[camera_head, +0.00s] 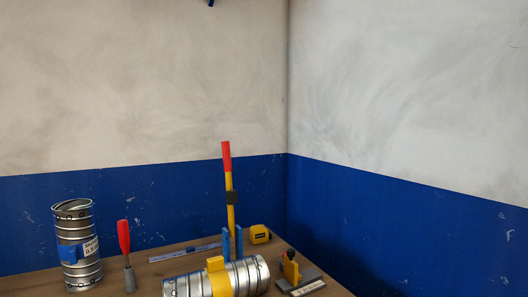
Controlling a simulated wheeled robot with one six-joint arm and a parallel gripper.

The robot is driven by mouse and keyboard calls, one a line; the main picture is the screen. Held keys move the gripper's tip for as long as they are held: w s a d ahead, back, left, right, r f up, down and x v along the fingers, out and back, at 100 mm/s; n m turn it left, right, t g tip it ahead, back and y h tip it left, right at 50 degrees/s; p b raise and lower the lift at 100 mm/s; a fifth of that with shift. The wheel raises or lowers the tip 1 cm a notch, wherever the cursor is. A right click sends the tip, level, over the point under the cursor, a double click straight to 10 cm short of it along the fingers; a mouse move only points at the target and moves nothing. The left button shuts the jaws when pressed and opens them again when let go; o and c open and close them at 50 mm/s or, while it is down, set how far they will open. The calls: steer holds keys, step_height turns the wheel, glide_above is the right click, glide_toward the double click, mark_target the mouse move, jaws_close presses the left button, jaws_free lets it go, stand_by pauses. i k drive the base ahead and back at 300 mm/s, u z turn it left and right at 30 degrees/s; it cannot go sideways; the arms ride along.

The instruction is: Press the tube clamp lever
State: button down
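The tube clamp lever (229,185) stands almost upright, a yellow bar with a red grip at its top and a dark block partway down. Its foot sits between blue brackets (232,242) at the clamp. A yellow clamp band (217,277) lies over a silver spiral duct (247,276), which lies on its side on the table. Nothing touches the lever. Only a small dark blue tip, perhaps of my gripper (211,2), shows at the top edge, far above the lever. Whether it is open or shut does not show.
An upright silver duct (73,220) with a blue clip stands left on the wooden table (143,277). A red-handled tool (124,240) stands beside it. A level (185,253), yellow tape measure (260,234) and grey block with a yellow-black piece (290,268) lie around the clamp. Walls close the back.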

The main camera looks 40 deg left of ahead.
mark_target(232, 196)
steer(key=u, duration=0.15)
steer(key=i, duration=0.7)
steer(key=u, duration=1.05)
steer(key=i, duration=0.75)
steer(key=u, duration=0.75)
